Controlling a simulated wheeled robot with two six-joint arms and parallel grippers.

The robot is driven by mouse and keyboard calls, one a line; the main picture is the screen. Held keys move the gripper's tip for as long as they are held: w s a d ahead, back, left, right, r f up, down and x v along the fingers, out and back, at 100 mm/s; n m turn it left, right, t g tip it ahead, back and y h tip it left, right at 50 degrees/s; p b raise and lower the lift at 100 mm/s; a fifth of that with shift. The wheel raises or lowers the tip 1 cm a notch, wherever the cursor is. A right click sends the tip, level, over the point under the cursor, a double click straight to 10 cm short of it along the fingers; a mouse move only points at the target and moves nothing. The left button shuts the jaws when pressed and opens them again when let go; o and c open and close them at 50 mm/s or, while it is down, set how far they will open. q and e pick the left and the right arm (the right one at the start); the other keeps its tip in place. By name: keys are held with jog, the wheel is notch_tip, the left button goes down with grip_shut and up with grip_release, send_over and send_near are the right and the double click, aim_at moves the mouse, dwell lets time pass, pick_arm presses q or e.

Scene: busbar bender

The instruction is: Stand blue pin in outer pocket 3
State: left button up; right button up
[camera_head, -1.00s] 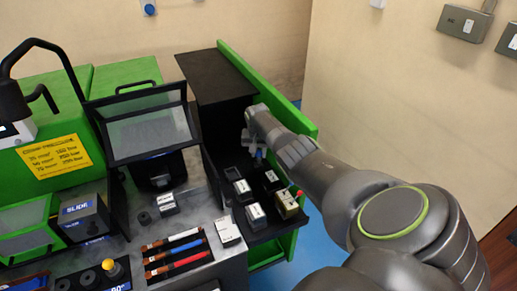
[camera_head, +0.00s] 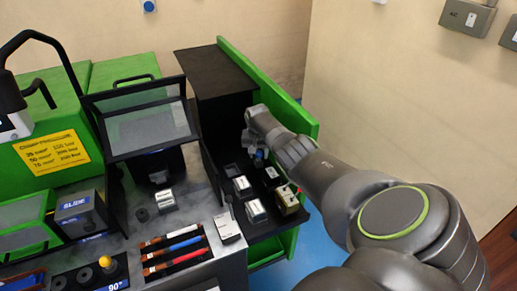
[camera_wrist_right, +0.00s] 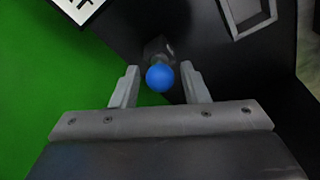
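The blue pin shows its round blue head in the right wrist view (camera_wrist_right: 160,78), with a dark part just beyond it. In the head view, a small bit of blue (camera_head: 259,154) shows below my right gripper (camera_head: 257,150). In the right wrist view, my right gripper (camera_wrist_right: 160,72) has its fingers on either side of the blue head, with a visible gap on both sides. Which pocket the pin is over or in cannot be told, since the gripper hides it. My left gripper is not in view.
A black shelf holds an open dark pocket (camera_head: 232,170) and several labelled blocks, among them a tan one (camera_head: 286,200). A red ball (camera_head: 296,187) is by the tan block. A green side panel (camera_head: 283,96) rises close beside my right arm. Coloured bars (camera_head: 184,242) lie at the front.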

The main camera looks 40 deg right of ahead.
jog(key=shift+o, duration=0.9)
jog(key=shift+r, duration=0.15)
jog(key=shift+r+p, duration=0.5)
jog(key=shift+r, duration=0.2)
notch_tip(320, 180, up, 16)
jog(key=s+a, duration=0.2)
jog(key=shift+s+a+f, duration=0.2)
jog(key=shift+a+f, duration=0.05)
jog(key=shift+a+f, duration=0.1)
jog(key=shift+f, duration=0.05)
